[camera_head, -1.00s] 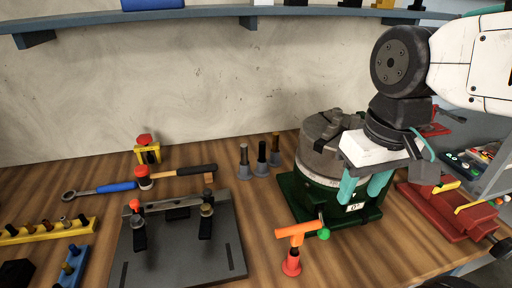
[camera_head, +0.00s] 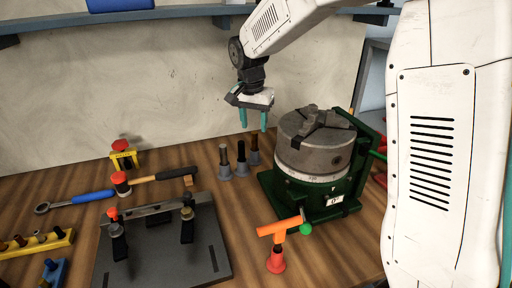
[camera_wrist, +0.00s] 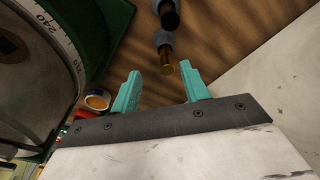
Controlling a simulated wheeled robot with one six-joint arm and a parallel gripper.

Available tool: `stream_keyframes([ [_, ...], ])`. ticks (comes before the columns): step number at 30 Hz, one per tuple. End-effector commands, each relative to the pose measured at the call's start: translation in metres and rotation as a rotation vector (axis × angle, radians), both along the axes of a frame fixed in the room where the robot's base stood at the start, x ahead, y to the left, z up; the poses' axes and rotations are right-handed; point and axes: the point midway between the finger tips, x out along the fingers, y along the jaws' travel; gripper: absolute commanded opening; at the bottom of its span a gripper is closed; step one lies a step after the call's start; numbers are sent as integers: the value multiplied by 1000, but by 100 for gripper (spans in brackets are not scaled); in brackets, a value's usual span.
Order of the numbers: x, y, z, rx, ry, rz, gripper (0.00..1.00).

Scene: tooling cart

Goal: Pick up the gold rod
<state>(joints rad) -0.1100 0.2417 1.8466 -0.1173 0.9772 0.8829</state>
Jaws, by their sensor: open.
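The gold rod (camera_head: 254,142) stands upright in a small grey holder at the right end of a row of three rods. My gripper (camera_head: 253,122) is above it, with its teal fingers pointing down and apart. In the wrist view the gold rod (camera_wrist: 166,64) shows between and beyond the open fingertips of my gripper (camera_wrist: 160,72), nearer the right finger. Nothing is between the fingers that I can see held. I cannot tell the exact height gap.
The green-based rotary chuck (camera_head: 315,150) stands close to the right. An orange-handled tool (camera_head: 277,260) is in front. The wall is just behind.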

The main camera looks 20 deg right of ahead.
Motion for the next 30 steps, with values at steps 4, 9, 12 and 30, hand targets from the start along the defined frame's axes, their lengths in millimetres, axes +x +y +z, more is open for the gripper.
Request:
stream_keyframes([
  [4, 16, -7, -10, -10, -21, -70, 45],
  [9, 18, -9, -28, -12, -22, -77, 45],
  [12, 19, -10, -39, -11, -22, -77, 45],
  [30, 25, -10, -84, -11, -24, -73, 45],
])
